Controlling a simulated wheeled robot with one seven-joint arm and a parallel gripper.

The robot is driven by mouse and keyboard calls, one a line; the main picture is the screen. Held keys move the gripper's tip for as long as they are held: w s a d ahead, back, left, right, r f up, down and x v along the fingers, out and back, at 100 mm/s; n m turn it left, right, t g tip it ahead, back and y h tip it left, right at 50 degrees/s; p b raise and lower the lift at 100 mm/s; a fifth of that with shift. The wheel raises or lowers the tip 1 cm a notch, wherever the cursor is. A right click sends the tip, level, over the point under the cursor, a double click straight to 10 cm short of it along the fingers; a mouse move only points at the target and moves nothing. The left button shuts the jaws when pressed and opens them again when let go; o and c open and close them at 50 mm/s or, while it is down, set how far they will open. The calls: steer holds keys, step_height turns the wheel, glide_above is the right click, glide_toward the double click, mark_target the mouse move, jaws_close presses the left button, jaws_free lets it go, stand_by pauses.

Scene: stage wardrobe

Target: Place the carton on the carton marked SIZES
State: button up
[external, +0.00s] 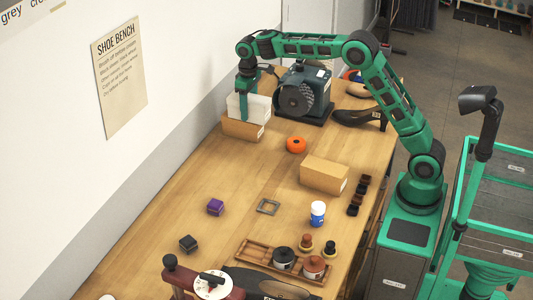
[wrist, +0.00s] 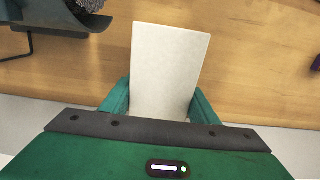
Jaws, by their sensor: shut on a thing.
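My gripper (external: 245,112) is shut on a white carton (external: 261,108) at the far left of the bench. In the wrist view my gripper (wrist: 160,105) has its green fingers on either side of the white carton (wrist: 170,65). A tan carton (external: 240,130) stands directly below the white one. The white carton looks roughly level, and its underside appears at or very near the tan carton's top; I cannot tell whether they touch. Another tan carton (external: 324,174) lies near mid-bench with a small label on its end. No word SIZES is readable on either carton.
A dark green machine (external: 303,94) with a round brush stands close to the right of the white carton. The wall (external: 190,90) runs close on the left. Bare wood (external: 200,180) lies in front.

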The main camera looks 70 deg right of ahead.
steer(key=o, duration=1.2)
steer(key=shift+f, duration=0.1)
step_height(320, 180, up, 12)
steer(key=shift+f, duration=0.2)
steer(key=shift+r, duration=0.35)
